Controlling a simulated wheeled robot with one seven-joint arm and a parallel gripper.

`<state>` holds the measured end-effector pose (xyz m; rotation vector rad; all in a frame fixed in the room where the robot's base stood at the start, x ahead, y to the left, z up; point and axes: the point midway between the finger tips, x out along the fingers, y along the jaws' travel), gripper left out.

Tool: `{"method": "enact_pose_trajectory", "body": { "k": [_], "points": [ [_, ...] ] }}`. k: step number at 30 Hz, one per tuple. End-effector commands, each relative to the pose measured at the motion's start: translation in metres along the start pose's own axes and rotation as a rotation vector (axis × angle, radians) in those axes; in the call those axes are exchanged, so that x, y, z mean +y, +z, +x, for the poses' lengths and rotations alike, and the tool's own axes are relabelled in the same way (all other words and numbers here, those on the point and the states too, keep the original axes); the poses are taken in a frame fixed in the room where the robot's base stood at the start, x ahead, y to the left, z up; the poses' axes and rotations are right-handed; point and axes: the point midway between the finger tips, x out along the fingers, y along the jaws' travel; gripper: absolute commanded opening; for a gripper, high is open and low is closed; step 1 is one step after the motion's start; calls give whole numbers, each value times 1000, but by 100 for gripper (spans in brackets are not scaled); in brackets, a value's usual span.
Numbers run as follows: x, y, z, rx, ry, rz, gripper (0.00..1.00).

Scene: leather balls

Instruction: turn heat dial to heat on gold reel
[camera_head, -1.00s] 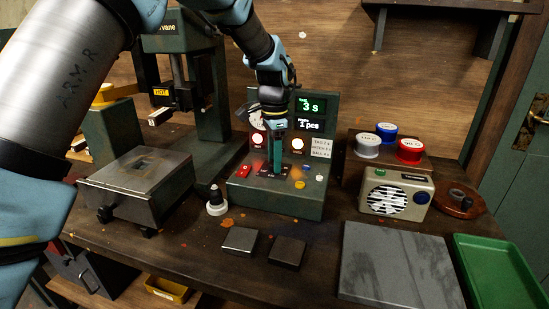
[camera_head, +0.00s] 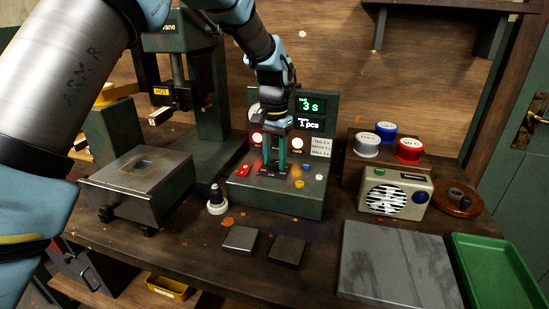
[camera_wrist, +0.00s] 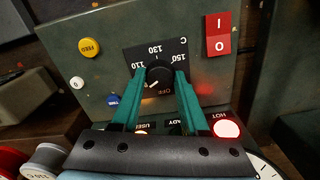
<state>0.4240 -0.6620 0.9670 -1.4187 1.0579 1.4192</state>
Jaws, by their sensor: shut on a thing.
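The black heat dial (camera_wrist: 158,79) is in the middle of the wrist view, on a dark scale plate marked OFF, 110, 130 and 150. Its white mark points down-left in that view, between OFF and 110. My gripper (camera_wrist: 160,74) is shut on the dial, one teal finger on each side. In the head view my gripper (camera_head: 274,168) reaches down onto the control box (camera_head: 275,203) and mostly hides the dial. A yellow-gold round thing (camera_head: 104,96) at the far left may be the gold reel; it is partly hidden by my arm.
A red I/O switch (camera_wrist: 218,33) and a yellow button (camera_wrist: 89,47) flank the dial. White (camera_head: 367,146), blue (camera_head: 386,132) and red (camera_head: 409,150) reels stand at right, behind a radio (camera_head: 396,193). A stamp (camera_head: 217,199) stands left of the box.

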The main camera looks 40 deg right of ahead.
Motion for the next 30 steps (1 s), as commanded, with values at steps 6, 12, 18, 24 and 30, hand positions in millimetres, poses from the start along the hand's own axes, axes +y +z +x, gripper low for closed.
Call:
{"method": "enact_pose_trajectory", "body": {
  "k": [6,12,18,24,30],
  "points": [
    [0,-1,-1,2,0,-20,0],
    [0,-1,-1,3,0,-21,0],
    [0,-1,-1,3,0,-20,53],
    [0,0,0,1,0,-20,74],
    [0,0,0,1,0,-20,74]
  ]
}}
